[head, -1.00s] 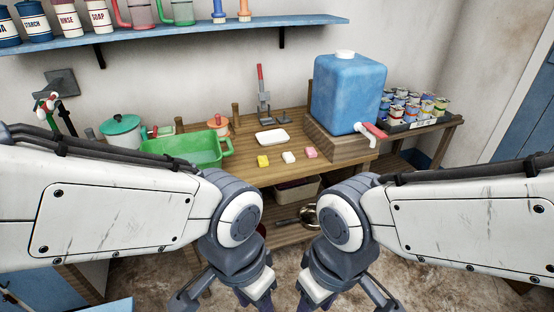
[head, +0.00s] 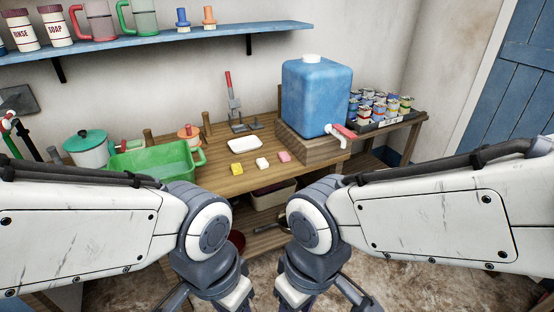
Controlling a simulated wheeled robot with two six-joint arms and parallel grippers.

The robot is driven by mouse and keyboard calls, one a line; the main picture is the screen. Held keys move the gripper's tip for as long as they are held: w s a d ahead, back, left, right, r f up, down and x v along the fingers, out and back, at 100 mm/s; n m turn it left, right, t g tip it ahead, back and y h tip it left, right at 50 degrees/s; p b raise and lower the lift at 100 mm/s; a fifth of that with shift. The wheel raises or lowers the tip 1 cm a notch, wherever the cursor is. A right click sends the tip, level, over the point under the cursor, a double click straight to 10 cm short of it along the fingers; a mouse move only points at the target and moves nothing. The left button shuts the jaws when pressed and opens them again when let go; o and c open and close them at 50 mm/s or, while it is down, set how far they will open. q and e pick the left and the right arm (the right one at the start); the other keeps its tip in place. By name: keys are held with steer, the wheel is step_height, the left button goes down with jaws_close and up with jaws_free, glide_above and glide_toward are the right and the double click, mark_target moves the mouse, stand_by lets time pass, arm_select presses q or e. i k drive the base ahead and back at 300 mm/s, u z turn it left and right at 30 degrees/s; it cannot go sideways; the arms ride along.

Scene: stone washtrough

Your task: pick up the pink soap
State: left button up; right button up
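The pink soap (head: 284,157) is a small block on the wooden table (head: 225,181), near its front edge. It is the rightmost of three small blocks in a row, beside a white block (head: 262,163) and a yellow block (head: 237,169). Nothing touches it. My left gripper (head: 215,307) and my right gripper (head: 312,306) hang low at the bottom of the head view, in front of the table and well short of the soap. Their fingertips are cut off by the frame's lower edge, so I cannot tell whether they are open or shut.
A blue water container (head: 316,95) with a red-handled tap stands on a wooden block behind and right of the soap. A white dish (head: 245,145) lies behind the blocks. A green basin (head: 158,162) is at the left. Cans (head: 380,105) fill a tray at the right.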

mark_target(285, 157)
steer(key=u, duration=0.15)
steer(key=i, duration=1.9)
steer(key=z, duration=1.05)
